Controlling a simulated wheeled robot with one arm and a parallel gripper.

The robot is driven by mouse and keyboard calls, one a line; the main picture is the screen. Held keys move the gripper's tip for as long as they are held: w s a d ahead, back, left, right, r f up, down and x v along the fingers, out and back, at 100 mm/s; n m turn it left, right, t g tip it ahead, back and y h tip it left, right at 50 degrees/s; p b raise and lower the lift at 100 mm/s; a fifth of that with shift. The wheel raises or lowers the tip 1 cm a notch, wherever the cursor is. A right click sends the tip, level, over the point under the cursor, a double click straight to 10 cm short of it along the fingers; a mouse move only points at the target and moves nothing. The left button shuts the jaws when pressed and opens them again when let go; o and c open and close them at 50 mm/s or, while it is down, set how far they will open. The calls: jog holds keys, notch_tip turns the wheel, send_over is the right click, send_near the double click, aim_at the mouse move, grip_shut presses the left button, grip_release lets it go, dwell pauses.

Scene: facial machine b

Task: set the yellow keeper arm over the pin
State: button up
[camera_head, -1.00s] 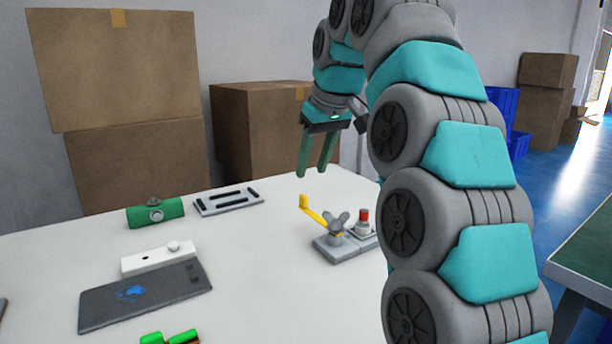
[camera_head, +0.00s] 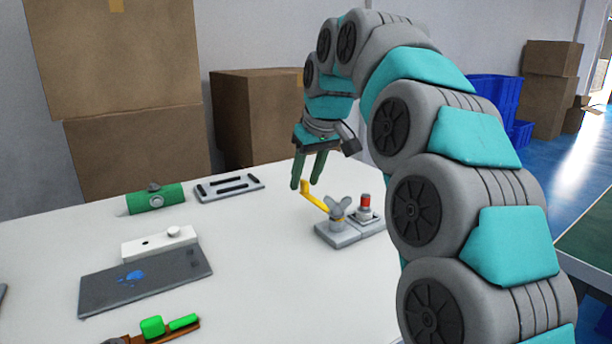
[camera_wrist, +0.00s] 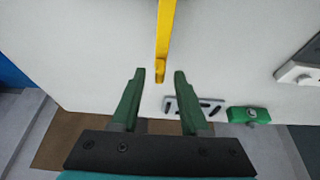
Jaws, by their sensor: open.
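The yellow keeper arm (camera_head: 315,200) reaches up and left from a grey base (camera_head: 336,234) with a grey wing nut (camera_head: 338,207) on it. A pin with a red top (camera_head: 365,201) stands on the same fixture, to the right of the wing nut; the arm points away from it. My gripper (camera_head: 304,187) is open, fingers down, at the free end of the arm. In the wrist view the arm (camera_wrist: 165,40) comes in from the top, its end lying between the open fingertips (camera_wrist: 159,74) with gaps on both sides. The pin is outside the wrist view.
A slotted grey plate (camera_head: 228,187) and a green cylinder part (camera_head: 155,198) lie to the left. A white block (camera_head: 160,242) and a dark panel (camera_head: 145,283) lie nearer. Cardboard boxes stand behind the table.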

grip_shut()
dwell(0.3)
dwell(1.1)
